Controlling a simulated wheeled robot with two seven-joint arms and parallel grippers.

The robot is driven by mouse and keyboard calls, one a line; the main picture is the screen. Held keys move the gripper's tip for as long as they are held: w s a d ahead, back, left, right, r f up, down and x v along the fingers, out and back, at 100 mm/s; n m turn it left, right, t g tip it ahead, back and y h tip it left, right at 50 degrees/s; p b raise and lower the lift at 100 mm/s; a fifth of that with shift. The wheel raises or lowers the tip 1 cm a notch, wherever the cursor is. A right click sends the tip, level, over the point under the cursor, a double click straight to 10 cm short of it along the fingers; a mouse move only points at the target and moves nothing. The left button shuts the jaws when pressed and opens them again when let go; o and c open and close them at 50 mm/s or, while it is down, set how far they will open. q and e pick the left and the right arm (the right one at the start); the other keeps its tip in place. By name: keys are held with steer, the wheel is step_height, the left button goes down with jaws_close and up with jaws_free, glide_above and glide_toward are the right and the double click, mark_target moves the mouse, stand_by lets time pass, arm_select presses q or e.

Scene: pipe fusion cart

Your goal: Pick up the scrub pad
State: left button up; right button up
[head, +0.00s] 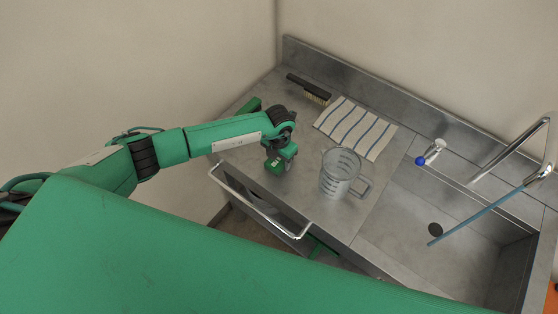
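My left arm reaches in from the left, and its gripper (277,163) points down over the left part of the steel counter, left of the measuring jug. The fingers are small and dark here, so I cannot tell whether they are open or shut. A small bright green patch shows at the fingertips; I cannot tell whether it is a pad or part of the gripper. A dark green block (250,106), possibly the scrub pad, shows at the counter's left edge behind my forearm, partly hidden by it. My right gripper is not in view.
A clear measuring jug (340,174) stands right of my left gripper. A striped cloth (356,128) and a black-handled brush (309,88) lie behind. A sink (440,235) with a tap (510,150) is at right. A rail (262,207) runs along the front edge.

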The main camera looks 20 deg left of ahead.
mark_target(279, 159)
arm_select(q)
steer(key=shift+r, duration=0.2)
steer(key=shift+r, duration=0.2)
step_height(279, 159, up, 19)
steer(key=b, duration=0.7)
steer(key=shift+r, duration=0.2)
steer(key=shift+o, duration=0.7)
steer(key=shift+c, duration=0.2)
